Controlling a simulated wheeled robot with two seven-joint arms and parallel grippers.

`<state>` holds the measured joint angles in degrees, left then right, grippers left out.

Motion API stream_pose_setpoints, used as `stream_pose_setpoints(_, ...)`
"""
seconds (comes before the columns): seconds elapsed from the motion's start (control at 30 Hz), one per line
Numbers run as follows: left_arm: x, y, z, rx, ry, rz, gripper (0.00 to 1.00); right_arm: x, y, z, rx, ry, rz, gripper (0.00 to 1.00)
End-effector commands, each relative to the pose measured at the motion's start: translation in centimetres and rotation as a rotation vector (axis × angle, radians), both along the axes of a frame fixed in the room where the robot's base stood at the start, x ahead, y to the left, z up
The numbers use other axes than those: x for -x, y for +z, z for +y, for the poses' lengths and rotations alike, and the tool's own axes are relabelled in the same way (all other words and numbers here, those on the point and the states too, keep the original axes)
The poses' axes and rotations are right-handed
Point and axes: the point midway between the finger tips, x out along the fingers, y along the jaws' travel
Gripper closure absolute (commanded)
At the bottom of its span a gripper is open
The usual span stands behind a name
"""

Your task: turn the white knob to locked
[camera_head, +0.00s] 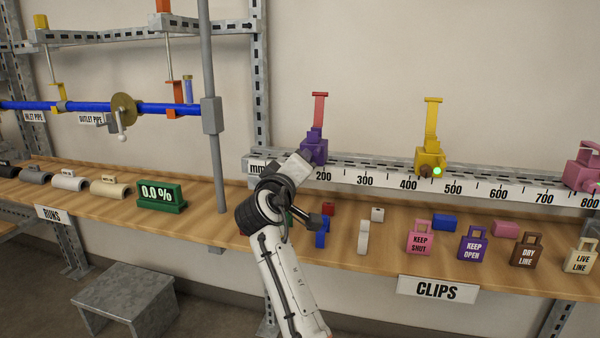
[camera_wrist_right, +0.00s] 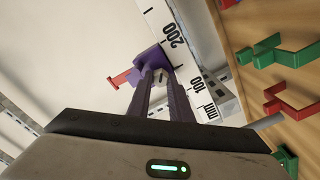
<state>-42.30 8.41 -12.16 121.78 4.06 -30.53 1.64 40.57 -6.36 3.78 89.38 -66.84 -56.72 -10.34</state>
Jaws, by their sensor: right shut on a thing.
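The purple clamp (camera_head: 316,149) with an upright red handle (camera_head: 319,108) sits on the ruler rail near the 200 mark. In the right wrist view the purple clamp (camera_wrist_right: 147,65) is at the tips of my fingers. A small pale knob (camera_wrist_right: 159,76) on it shows between the two fingertips. My right gripper (camera_wrist_right: 157,78) is shut on this white knob. In the head view my right gripper (camera_head: 296,167) covers the front of the purple clamp and hides the knob. My left gripper is not in view.
A yellow clamp (camera_head: 431,158) with a brown knob and a lit green lamp (camera_head: 437,171) stands on the rail to the right. A pink clamp (camera_head: 583,172) is at the far right. Padlock-shaped tags (camera_head: 420,240) and small clips (camera_head: 363,237) lie on the shelf below.

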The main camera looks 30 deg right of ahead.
Motion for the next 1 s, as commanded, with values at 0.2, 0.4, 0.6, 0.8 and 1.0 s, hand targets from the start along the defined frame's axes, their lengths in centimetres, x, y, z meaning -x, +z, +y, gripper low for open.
stream_pose_setpoints(0.2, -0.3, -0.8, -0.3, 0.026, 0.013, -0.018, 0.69, 0.0, -0.5, 0.1, -0.137, 0.002, -0.154, 1.00)
stream_pose_setpoints(0.4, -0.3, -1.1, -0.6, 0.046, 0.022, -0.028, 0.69, 0.0, -0.4, 0.1, -0.243, 0.002, -0.279, 1.00)
stream_pose_setpoints(0.6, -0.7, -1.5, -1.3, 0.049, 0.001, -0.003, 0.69, 0.0, -0.2, 0.1, -0.323, 0.002, -0.373, 1.00)
stream_pose_setpoints(0.8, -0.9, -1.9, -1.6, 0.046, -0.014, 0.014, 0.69, 0.1, -0.2, 0.0, -0.372, 0.002, -0.430, 1.00)
stream_pose_setpoints(1.0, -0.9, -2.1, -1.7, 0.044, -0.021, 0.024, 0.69, 0.1, -0.1, 0.0, -0.393, 0.002, -0.455, 1.00)
